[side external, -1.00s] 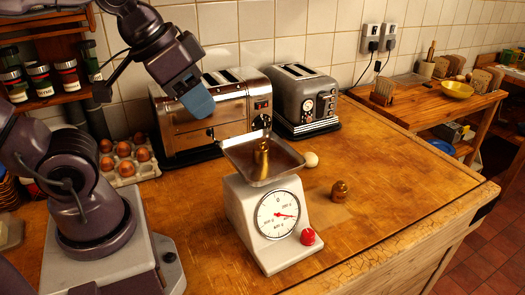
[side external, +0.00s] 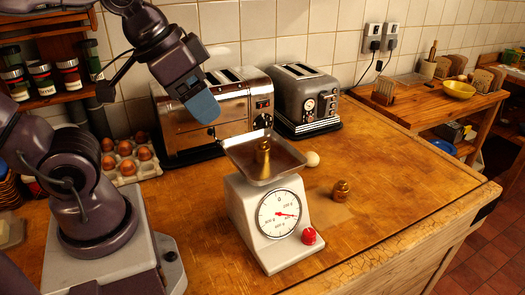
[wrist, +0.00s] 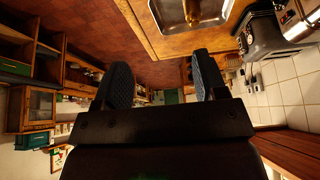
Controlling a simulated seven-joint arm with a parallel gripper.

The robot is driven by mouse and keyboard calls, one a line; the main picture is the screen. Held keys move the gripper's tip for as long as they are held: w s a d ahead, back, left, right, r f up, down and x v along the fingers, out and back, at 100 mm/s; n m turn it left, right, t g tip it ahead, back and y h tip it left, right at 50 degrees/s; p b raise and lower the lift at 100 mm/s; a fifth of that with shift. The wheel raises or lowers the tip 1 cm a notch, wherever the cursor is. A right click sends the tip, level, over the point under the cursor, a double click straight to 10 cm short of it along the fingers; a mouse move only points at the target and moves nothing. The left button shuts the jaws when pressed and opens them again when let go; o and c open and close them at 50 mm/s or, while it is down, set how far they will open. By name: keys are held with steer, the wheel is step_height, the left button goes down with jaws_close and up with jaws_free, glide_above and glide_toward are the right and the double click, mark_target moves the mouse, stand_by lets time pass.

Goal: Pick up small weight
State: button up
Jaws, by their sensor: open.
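A short brass weight (side external: 341,191) stands on the wooden counter, right of the scale. A taller brass weight (side external: 264,158) stands in the metal pan (side external: 285,148) of the white kitchen scale (side external: 240,205). In the wrist view, the pan (wrist: 228,14) and a brass weight (wrist: 191,10) show at the top edge, partly cut off. My gripper (side external: 203,106) is above and left of the pan, in front of the toaster, with blue fingertips. In the wrist view my gripper (wrist: 162,82) has its two fingers apart with nothing between them.
A chrome toaster (side external: 215,118) and a grey toaster (side external: 303,100) stand behind the scale. A carton of eggs (side external: 126,162) is to the left. A small pale round thing (side external: 312,158) lies right of the pan. The counter's right side is mostly clear.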

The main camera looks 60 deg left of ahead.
steer(key=w+d+f+n+h, duration=0.1)
steer(key=w+d+f+h, duration=0.1)
steer(key=w+d+f, duration=0.4)
steer(key=w+d+f+h, duration=0.1)
steer(key=w+d+h, duration=0.2)
steer(key=w+d, duration=0.65)
steer(key=w+d+f+n+t+y, duration=0.35)
steer(key=w+f+n, duration=0.25)
steer(key=w, duration=0.2)
steer(key=n+g+y, duration=0.9)
steer(key=n+y, duration=0.2)
steer(key=y, duration=0.7)
glide_toward(263, 141)
steer(key=a, duration=0.4)
steer(key=shift+w+a+f, duration=0.15)
steer(key=shift+f, duration=0.15)
steer(key=shift+a+f, duration=0.2)
steer(key=shift+a, duration=1.35)
steer(key=shift+a+f, duration=0.2)
steer(key=shift+a, duration=1.35)
